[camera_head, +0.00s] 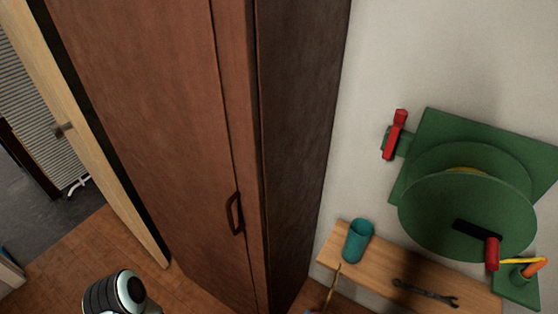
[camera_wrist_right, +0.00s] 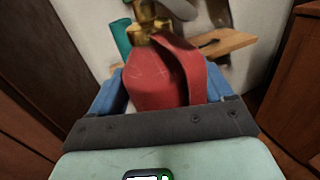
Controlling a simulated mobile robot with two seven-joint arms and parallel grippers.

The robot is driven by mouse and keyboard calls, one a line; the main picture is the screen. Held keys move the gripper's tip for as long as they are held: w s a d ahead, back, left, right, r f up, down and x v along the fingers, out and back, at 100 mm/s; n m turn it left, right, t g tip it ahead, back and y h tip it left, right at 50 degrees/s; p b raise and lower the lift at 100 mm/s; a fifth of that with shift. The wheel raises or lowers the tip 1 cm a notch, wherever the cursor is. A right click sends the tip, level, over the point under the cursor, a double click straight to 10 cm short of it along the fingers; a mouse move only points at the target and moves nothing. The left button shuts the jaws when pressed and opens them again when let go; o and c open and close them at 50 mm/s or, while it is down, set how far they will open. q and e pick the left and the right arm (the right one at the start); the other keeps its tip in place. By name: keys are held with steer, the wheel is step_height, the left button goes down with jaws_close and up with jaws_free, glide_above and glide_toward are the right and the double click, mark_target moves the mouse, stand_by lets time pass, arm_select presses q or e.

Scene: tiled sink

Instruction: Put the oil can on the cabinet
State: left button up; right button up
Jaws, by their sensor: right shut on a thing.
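The oil can (camera_wrist_right: 158,80) is red with a brass neck and fills the middle of the right wrist view. My right gripper (camera_wrist_right: 162,88) is shut on it, with a blue finger on either side of its body. The top of the can is cut off by the picture edge. The cabinet (camera_head: 150,110) is tall, reddish-brown wood, in the left and middle of the head view, with its door closed and a dark handle (camera_head: 235,214). Its top is out of view. My left gripper is not in view.
A wooden shelf (camera_head: 380,264) on the right wall carries a teal cup (camera_head: 358,241) and a wrench (camera_head: 424,292). A green reel (camera_head: 455,215) with red handles hangs above it. A light wooden door (camera_head: 95,150) stands left of the cabinet. Some wooden floor (camera_head: 185,293) is clear.

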steer(key=w+d+r+n+t+y+p, duration=0.3)
steer(key=w+r, duration=0.6)
steer(key=w, duration=0.3)
steer(key=w+d+r+n+t+y+p, duration=0.3)
steer(key=w+r, duration=0.6)
steer(key=w, duration=0.3)
steer(key=d+n+y+p, duration=0.1)
steer(key=d+y+p, duration=0.1)
steer(key=d+y, duration=0.1)
steer(key=shift+w+d+r, duration=0.2)
steer(key=shift+w+r, duration=0.1)
steer(key=shift+w, duration=0.05)
steer(key=shift+a+r, duration=0.1)
steer(key=shift+a, duration=0.05)
steer(key=shift+s+d, duration=0.1)
steer(key=shift+d, duration=0.15)
